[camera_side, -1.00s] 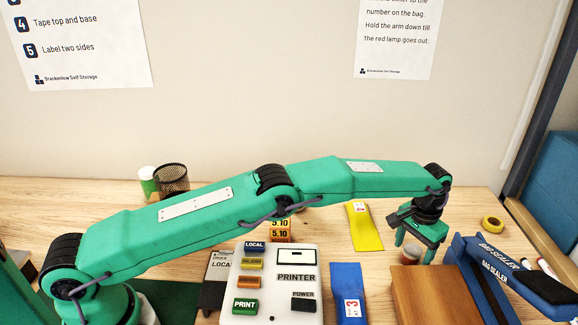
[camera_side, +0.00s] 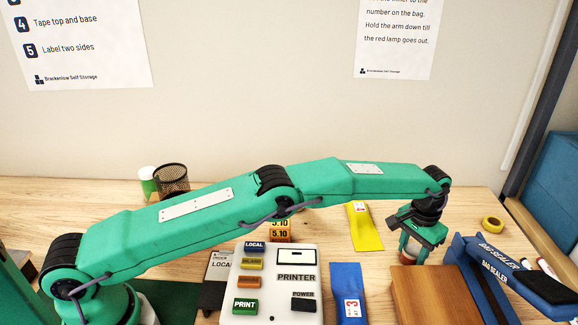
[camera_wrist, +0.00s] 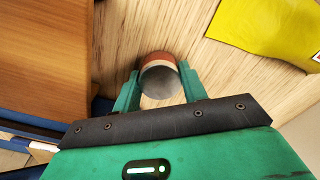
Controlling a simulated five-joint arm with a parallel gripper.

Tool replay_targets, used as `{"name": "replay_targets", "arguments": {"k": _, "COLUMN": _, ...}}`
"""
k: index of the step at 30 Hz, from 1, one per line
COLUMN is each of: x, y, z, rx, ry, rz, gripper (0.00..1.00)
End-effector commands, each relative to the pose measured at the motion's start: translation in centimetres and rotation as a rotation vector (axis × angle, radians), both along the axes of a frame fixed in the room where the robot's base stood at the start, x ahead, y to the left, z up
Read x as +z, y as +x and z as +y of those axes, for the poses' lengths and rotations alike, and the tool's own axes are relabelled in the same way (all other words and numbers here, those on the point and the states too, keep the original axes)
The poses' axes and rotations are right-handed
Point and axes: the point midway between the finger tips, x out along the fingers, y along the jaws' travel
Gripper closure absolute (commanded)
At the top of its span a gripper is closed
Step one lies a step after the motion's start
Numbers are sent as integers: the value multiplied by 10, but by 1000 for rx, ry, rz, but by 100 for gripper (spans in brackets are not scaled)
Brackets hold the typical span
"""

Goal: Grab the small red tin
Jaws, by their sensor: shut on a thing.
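The small red tin (camera_wrist: 157,62) is a short cylinder with a red-brown side band and a pale grey top. In the wrist view it sits between the two green fingers of my gripper (camera_wrist: 160,84), which are shut on its sides. In the side view the tin (camera_side: 408,256) shows low between the fingers of my gripper (camera_side: 411,252), partly hidden by them. My gripper points down over the wooden table, left of the bag sealer. I cannot tell whether the tin touches the table.
A brown block (camera_side: 428,297) and the blue bag sealer (camera_side: 492,268) stand close by, right and in front. A yellow bag (camera_side: 364,226) and a blue bag (camera_side: 348,290) lie to the left. The white printer (camera_side: 258,290) is further left.

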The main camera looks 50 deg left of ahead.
Motion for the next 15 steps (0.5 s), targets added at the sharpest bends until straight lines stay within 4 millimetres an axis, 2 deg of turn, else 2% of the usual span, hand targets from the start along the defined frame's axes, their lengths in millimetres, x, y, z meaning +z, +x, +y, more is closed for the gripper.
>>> {"name": "replay_targets", "arguments": {"k": 8, "x": 4, "y": 0, "z": 0, "rx": 0, "ry": 0, "rz": -2, "gripper": 82}}
{"name": "replay_targets", "arguments": {"k": 15, "x": 22, "y": 0, "z": 0, "rx": 0, "ry": -1, "rz": -2, "gripper": 82}}
